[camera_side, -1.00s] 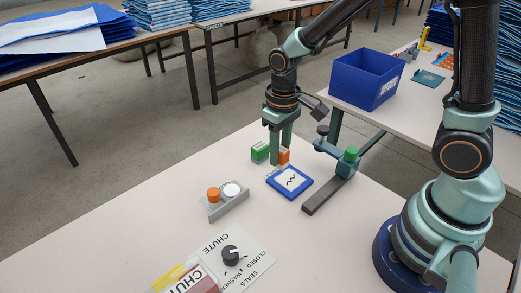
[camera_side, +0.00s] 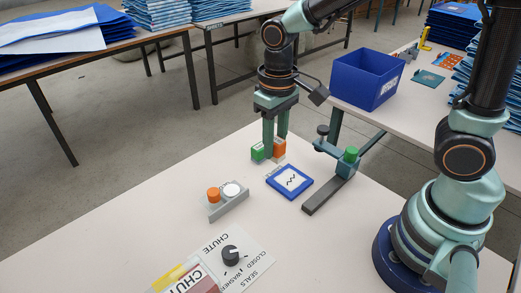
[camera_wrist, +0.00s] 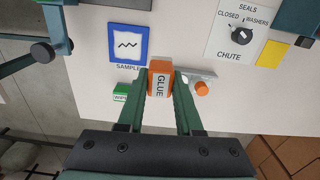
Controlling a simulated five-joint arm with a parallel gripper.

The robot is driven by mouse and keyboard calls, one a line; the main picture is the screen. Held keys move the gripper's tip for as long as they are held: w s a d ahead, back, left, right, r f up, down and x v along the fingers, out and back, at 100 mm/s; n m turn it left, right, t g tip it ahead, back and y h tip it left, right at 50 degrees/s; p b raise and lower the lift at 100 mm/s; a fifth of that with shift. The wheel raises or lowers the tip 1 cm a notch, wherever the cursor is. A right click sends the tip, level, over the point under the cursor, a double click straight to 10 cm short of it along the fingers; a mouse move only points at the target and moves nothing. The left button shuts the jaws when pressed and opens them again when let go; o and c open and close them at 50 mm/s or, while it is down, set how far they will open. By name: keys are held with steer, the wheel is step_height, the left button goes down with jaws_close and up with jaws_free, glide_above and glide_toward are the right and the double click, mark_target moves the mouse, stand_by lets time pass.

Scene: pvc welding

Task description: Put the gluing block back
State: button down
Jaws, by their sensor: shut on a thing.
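The gluing block is an orange block lettered GLUE (camera_wrist: 160,80), between my fingers in the wrist view. In the side view the orange block (camera_side: 279,147) shows beside the green block (camera_side: 258,153). My gripper (camera_side: 275,150) is shut on the orange block, with its fingers pointing down. The same gripper shows in the wrist view (camera_wrist: 160,92) with a finger on each side of the block. The green block also shows in the wrist view (camera_wrist: 120,93), left of my fingers. I cannot tell whether the orange block touches the table.
A blue-framed SAMPLE pad (camera_side: 290,181) lies just in front. A grey box with orange and white buttons (camera_side: 228,203) and a CHUTE dial panel (camera_side: 231,256) are nearer. Table between is clear.

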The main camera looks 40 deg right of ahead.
steer(key=s+a+r, duration=0.4)
steer(key=r, duration=0.2)
steer(key=shift+m, duration=0.3)
step_height(320, 180, down, 20)
steer(key=shift+s+r, duration=0.15)
steer(key=c, duration=0.6)
jaws_free()
